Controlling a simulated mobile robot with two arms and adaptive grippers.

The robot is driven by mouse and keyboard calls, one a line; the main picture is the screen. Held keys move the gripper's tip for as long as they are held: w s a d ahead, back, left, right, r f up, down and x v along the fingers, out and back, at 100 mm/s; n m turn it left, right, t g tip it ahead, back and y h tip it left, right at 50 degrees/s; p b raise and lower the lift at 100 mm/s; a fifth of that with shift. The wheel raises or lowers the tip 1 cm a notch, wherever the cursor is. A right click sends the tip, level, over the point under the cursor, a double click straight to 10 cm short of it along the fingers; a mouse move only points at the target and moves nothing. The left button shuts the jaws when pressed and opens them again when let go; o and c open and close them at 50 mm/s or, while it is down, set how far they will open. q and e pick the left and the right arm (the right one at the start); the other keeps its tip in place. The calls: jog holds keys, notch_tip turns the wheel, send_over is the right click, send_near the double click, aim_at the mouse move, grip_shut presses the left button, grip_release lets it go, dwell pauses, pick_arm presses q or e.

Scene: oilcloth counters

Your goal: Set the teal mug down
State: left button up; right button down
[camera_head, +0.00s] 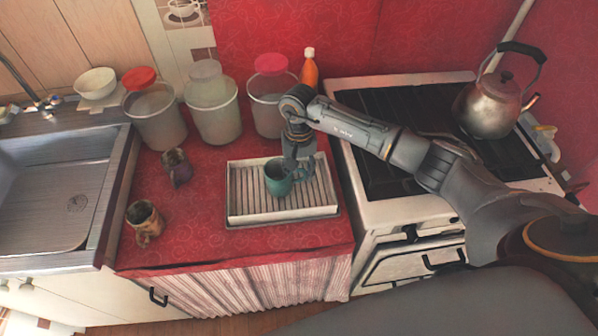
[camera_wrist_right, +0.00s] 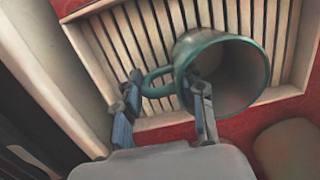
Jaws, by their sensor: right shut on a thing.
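The teal mug (camera_head: 277,180) is upright over the white slatted drying tray (camera_head: 236,214) on the red counter. I cannot tell whether its base touches the slats. My right gripper (camera_head: 294,168) is shut on the mug's handle side, at the mug's right. In the right wrist view, the mug (camera_wrist_right: 240,75) shows its open rim, and its handle lies between the fingers of my right gripper (camera_wrist_right: 163,95). The tray's slats (camera_wrist_right: 125,35) show behind it. My left gripper is not in view.
Two small mugs, one dark (camera_head: 178,168) and one brown (camera_head: 145,220), stand left of the tray. Lidded canisters (camera_head: 213,115) and an orange bottle (camera_head: 309,70) stand behind it. A stove with a kettle (camera_head: 490,108) is at right, a sink (camera_head: 60,200) at left.

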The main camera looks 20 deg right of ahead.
jog(key=shift+f, duration=0.2)
jog(key=c, duration=0.8)
grip_release()
jog(key=shift+r, duration=0.1)
jog(key=shift+r, duration=0.2)
notch_tip(320, 180, up, 12)
jog(key=w+b, duration=0.1)
jog(key=b, duration=0.1)
jog(key=shift+d, duration=0.25)
jog(key=shift+f, duration=0.1)
